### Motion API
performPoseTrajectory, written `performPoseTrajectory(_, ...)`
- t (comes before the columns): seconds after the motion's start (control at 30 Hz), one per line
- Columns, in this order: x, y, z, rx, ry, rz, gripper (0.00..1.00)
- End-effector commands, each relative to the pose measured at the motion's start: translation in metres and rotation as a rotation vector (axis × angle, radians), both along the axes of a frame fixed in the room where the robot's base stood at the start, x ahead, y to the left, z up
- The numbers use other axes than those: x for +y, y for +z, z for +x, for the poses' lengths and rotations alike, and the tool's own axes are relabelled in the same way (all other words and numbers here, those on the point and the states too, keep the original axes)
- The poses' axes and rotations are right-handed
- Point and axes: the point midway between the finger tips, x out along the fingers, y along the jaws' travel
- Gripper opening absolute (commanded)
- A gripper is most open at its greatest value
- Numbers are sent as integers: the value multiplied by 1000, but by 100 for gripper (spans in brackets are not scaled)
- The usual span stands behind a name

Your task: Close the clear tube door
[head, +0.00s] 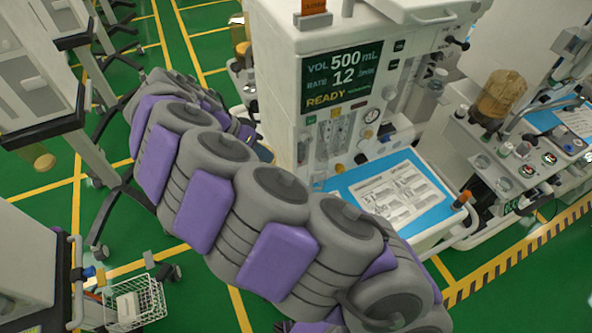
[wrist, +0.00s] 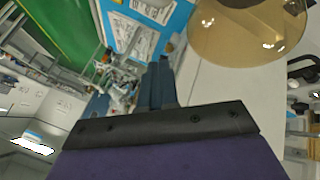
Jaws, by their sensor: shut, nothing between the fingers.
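The anaesthesia cart (head: 395,75) stands right of centre in the head view, its display reading 500 mL, 12 and READY. Its clear flow tubes (head: 334,132) show below the display. I cannot make out the clear door's edge or how far it stands open. My gripper (wrist: 160,82) shows in the wrist view as narrow dark-blue fingers, shut together with nothing between them. A pale panel lies beside and beyond the fingers. I cannot tell whether they touch anything. In the head view the gripper is hidden by my purple and grey arm.
A blue work surface with printed sheets (head: 398,195) juts from the cart; a blue sheeted surface (wrist: 122,30) also shows in the wrist view. An amber round part (wrist: 248,30) is close at upper right there. A wire basket (head: 135,303) stands lower left. Green floor lies between carts.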

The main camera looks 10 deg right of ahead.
Motion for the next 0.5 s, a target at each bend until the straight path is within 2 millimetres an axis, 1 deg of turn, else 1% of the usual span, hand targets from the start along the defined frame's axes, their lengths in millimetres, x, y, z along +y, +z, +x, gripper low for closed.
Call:
performPoseTrajectory(0.1,6,-7,0,0,4,-6,0)
performPoseTrajectory(0.27,2,-21,0,0,2,-11,0)
performPoseTrajectory(0.37,-8,-35,0,2,0,-12,0)
performPoseTrajectory(0.5,-25,-57,1,2,0,-12,0)
